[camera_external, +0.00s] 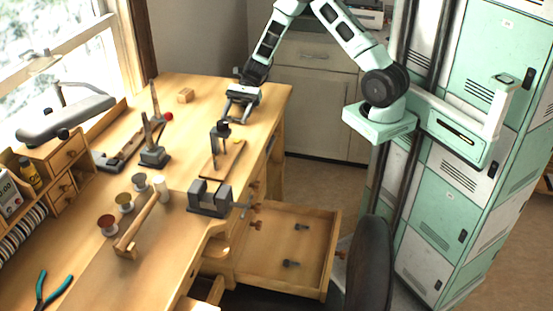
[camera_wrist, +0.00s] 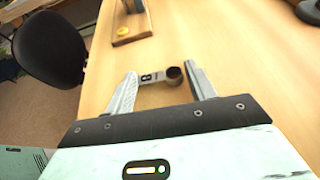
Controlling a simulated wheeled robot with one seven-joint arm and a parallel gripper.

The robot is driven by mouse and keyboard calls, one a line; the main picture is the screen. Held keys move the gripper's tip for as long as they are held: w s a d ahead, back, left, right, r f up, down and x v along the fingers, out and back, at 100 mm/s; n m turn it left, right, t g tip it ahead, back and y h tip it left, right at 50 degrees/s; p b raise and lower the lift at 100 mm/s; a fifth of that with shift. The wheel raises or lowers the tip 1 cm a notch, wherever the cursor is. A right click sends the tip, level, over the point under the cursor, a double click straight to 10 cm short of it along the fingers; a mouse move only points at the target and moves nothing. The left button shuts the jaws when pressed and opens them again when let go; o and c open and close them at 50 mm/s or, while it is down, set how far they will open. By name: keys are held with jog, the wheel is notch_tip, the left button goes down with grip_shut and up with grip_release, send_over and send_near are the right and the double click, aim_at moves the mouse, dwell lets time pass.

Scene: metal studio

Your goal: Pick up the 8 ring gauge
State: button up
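The ring gauge (camera_wrist: 153,78) lies on the wooden bench top in the wrist view. It is a small grey flat bar marked "8" with a round dark ring at its right end. My gripper (camera_wrist: 160,69) is open, with one finger on each side of the gauge. The gauge shows between the fingers, and I cannot tell whether either touches it. In the external view my gripper (camera_external: 240,103) is low over the far right part of the bench. I cannot make out the gauge there.
The wooden bench (camera_external: 222,88) has clear top around my gripper. A wooden board (camera_external: 208,168) with a dark tool stands nearer the camera, then a dark vise block (camera_external: 209,208). A small wood block (camera_external: 185,95) lies to the left. An open drawer (camera_external: 318,225) juts out on the right.

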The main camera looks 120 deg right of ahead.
jog(key=c, duration=0.4)
jog(key=shift+c, duration=0.2)
